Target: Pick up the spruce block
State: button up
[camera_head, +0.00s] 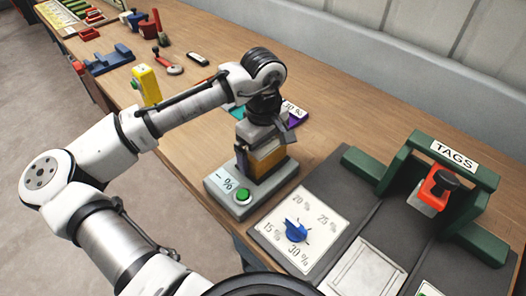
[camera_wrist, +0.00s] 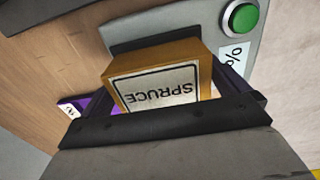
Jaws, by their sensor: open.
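The spruce block (camera_wrist: 158,85) is an orange-brown block with a white label reading SPRUCE, seen upside down in the wrist view. In the head view the block (camera_head: 271,161) sits on the grey meter box (camera_head: 225,198), which has a green button and a "- %" display. My gripper (camera_wrist: 170,110) is open, with its fingers on either side of the block. Whether the fingers touch it cannot be told. In the head view my gripper (camera_head: 262,150) is directly over the box and hides part of the block.
A dial card (camera_head: 283,255) with percentages and a blue pointer lies to the right of the box. A green TAGS frame (camera_head: 440,170) with a red-and-black stamp stands farther right. Bare wood shows behind my gripper.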

jog(key=c, duration=0.8)
jog(key=shift+r, duration=0.1)
